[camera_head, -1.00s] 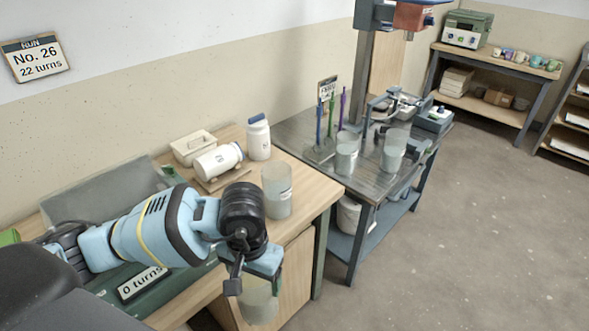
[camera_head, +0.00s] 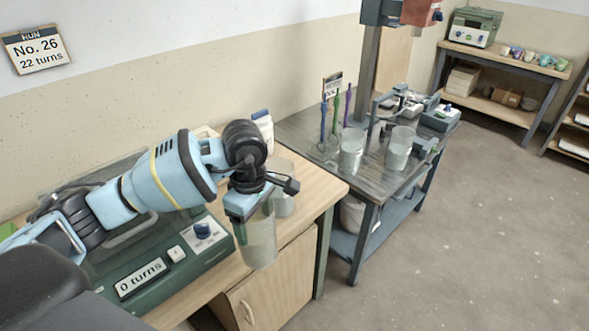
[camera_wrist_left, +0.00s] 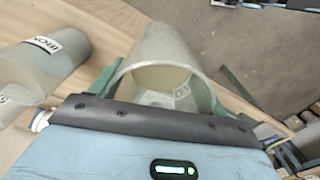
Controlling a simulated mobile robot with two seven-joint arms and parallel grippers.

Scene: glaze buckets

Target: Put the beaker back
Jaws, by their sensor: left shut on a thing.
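My left gripper (camera_head: 252,203) is shut on a clear beaker (camera_head: 262,240) that holds some pale liquid. The beaker hangs by the front edge of the wooden bench, slightly tilted. In the left wrist view the same beaker (camera_wrist_left: 165,55) sits between the green fingers (camera_wrist_left: 165,88). A second beaker (camera_head: 284,200) stands on the wooden bench just behind it, partly hidden by my gripper. Two more beakers, one (camera_head: 351,152) at left and one (camera_head: 398,150) at right, stand on the metal table. My right gripper is out of view.
A green machine (camera_head: 185,255) reading "0 turns" stands on the wooden bench (camera_head: 318,188). A white jar (camera_head: 264,125) is partly hidden behind my wrist. Upright coloured tools (camera_head: 335,120) and a stand occupy the metal table (camera_head: 300,130). Floor on the right is clear.

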